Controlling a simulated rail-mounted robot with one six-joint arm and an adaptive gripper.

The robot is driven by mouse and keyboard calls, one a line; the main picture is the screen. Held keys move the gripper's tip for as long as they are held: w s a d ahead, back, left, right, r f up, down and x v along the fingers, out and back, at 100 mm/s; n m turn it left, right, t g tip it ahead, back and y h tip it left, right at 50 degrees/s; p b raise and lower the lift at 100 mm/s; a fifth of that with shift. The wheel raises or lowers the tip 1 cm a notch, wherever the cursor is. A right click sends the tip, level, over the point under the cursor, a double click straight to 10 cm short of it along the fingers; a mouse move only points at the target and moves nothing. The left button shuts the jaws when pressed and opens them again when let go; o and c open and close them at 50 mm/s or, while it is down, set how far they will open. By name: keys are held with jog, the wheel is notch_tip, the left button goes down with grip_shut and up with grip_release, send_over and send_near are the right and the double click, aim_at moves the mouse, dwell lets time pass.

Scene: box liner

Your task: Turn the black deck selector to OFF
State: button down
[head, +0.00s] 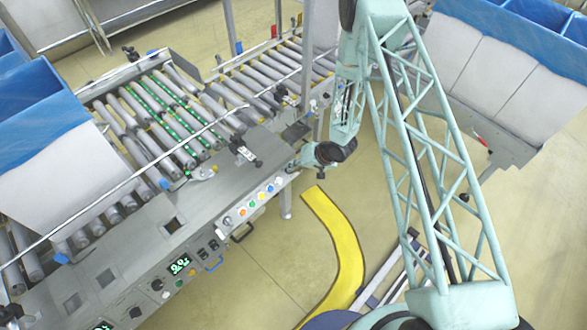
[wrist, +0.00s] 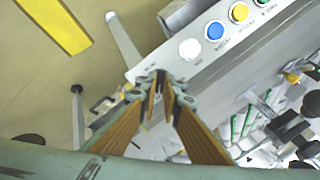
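The grey control panel (head: 150,258) runs along the left in the head view. Two black knobs stand near its front edge, one (head: 157,284) beside a green display and one (head: 134,312) lower down. I cannot read their labels, so I cannot tell which is the deck selector or where it points. My gripper (head: 321,172) is beyond the panel's right end, apart from these knobs. In the wrist view my gripper (wrist: 160,82) points toward the panel end with a white button. Its brown fingers come close together at the tips, with nothing visible held; how far apart they are is unclear.
A row of coloured buttons, including a blue one (head: 270,188), lines the panel's right front edge. Roller conveyors (head: 165,115) lie behind. A blue-lined box (head: 45,155) stands at left. A yellow floor strip (head: 340,245) crosses open floor in front.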

jog(key=shift+n+b, duration=0.5)
jog(key=n+b, duration=0.3)
jog(key=b, duration=0.1)
jog(key=shift+a+n+h, duration=0.15)
jog(key=shift+n+h, duration=0.25)
jog(key=n+b, duration=0.2)
jog(key=b, duration=0.1)
jog(key=shift+n+b, duration=0.3)
jog(key=shift+n, duration=0.1)
jog(key=shift+r+n+t+h+b, duration=0.15)
jog(key=shift+n+t+h+b, duration=0.15)
jog(key=shift+n+b, duration=0.15)
jog(key=c, duration=2.8)
grip_release()
jog(key=shift+s+r, duration=0.1)
jog(key=shift+s, duration=0.05)
jog(key=shift+v, duration=5.8)
